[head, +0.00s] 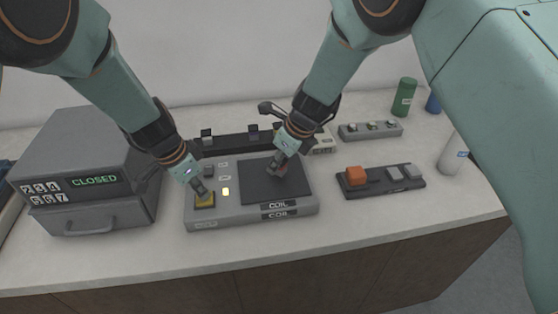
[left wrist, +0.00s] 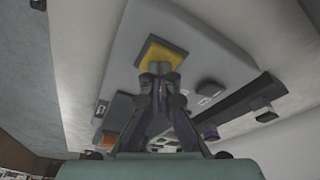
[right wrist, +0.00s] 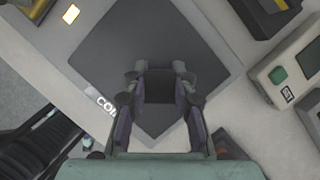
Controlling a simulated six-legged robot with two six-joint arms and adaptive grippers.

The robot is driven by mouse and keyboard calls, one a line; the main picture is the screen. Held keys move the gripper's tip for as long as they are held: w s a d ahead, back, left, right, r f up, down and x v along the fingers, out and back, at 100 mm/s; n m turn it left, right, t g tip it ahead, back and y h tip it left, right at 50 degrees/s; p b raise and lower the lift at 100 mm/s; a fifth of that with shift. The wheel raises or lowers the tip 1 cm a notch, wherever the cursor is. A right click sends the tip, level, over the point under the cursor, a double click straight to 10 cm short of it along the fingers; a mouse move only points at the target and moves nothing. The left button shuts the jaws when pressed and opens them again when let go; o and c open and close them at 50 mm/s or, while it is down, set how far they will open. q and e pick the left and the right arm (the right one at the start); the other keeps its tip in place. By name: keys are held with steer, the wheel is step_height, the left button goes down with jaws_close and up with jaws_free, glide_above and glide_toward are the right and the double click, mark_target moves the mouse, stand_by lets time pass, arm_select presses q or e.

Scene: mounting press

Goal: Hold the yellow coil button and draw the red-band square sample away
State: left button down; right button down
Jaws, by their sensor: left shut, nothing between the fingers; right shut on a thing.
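The yellow coil button (head: 204,201) is a square key at the front left of the grey coil unit (head: 230,222). My left gripper (head: 202,190) is shut and empty with its fingertips at the button, and the left wrist view shows the tips (left wrist: 160,70) against the yellow face (left wrist: 165,52). My right gripper (head: 277,168) is shut on a small dark piece over the dark square plate (head: 258,185). In the right wrist view a dark square block (right wrist: 159,88) sits between the fingers. Its red band is hard to make out.
A grey box marked CLOSED (head: 95,180) stands at the left. A dark tray (head: 385,188) with an orange block (head: 355,175) and grey blocks lies at the right. Behind are a rail with clips and a green bottle (head: 404,97). A lit yellow lamp (head: 226,191) shows beside the plate.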

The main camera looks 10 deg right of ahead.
steer(key=shift+a, duration=0.95)
steer(key=shift+d, duration=2)
steer(key=shift+r, duration=0.15)
steer(key=d+r, duration=0.4)
steer(key=r, duration=0.5)
steer(key=d+r, duration=0.4)
steer(key=r, duration=0.4)
steer(key=shift+r, duration=0.4)
stand_by(2.3)
stand_by(0.5)
